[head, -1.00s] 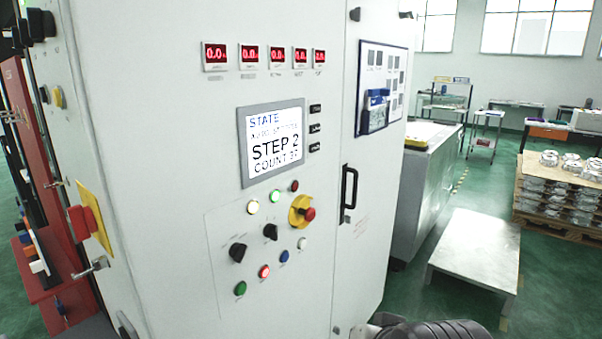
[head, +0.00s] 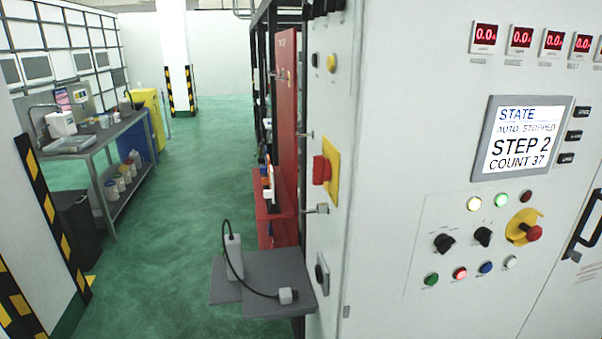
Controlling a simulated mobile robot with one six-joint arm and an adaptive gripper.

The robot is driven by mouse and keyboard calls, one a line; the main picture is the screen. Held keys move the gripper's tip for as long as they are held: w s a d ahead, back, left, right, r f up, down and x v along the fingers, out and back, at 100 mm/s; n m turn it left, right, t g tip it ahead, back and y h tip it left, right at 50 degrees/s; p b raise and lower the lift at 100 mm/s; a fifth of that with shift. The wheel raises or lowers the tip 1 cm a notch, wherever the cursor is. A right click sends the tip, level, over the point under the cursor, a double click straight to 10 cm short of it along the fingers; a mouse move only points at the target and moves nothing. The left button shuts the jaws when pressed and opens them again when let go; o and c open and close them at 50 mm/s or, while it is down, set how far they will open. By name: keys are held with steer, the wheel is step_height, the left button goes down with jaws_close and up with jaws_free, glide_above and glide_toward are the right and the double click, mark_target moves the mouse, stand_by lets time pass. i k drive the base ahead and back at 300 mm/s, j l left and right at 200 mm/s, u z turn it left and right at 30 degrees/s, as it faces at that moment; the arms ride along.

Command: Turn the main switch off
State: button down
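A red rotary switch handle (head: 321,170) on a yellow plate (head: 332,172) sits on the narrow left side face of the grey-white control cabinet (head: 400,60); it looks like the main switch. I see it at a steep angle, and its exact on or off position cannot be read. On the front face is a red emergency stop button (head: 533,233) on a yellow base. The screen (head: 522,138) reads STATE, AUTO STOPPED, STEP 2, COUNT 37. My gripper is not in view.
A grey shelf (head: 265,280) with a corded device (head: 234,257) juts out low beside the cabinet's side face. A red frame (head: 287,120) stands behind. Green floor (head: 190,200) is open left of it, up to a workbench (head: 110,130) and striped posts.

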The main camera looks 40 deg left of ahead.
mark_target(322, 168)
steer(key=u, duration=1.45)
